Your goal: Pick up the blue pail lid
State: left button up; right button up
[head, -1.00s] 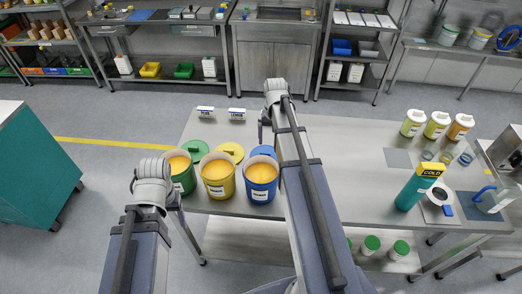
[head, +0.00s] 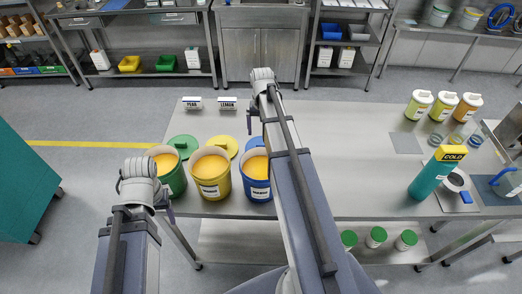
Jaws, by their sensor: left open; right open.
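The blue pail lid (head: 254,143) lies on the table just behind the blue pail (head: 257,188), partly hidden by my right arm. The blue pail is open and filled with orange-yellow stuff. My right gripper (head: 250,124) hangs above and behind the lid, apart from it as far as I can tell, and is open and empty. My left gripper (head: 168,212) is low at the left, in front of the green pail (head: 175,182) at the table's front edge. Its fingers are mostly hidden behind its wrist; it is open.
A yellow pail (head: 212,187) stands between the green and blue ones. A green lid (head: 184,142) and a yellow lid (head: 231,143) lie behind them. Two label signs (head: 192,102) stand farther back. A teal COLD bottle (head: 432,178) stands at the right; the table's middle is clear.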

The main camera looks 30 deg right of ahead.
aim_at(262, 144)
jog(key=shift+f+b, duration=1.25)
jog(key=shift+b, duration=0.05)
jog(key=shift+f, duration=0.1)
notch_tip(262, 144, down, 5)
jog(key=b, duration=0.5)
jog(key=shift+f, duration=0.1)
jog(key=c, duration=1.5)
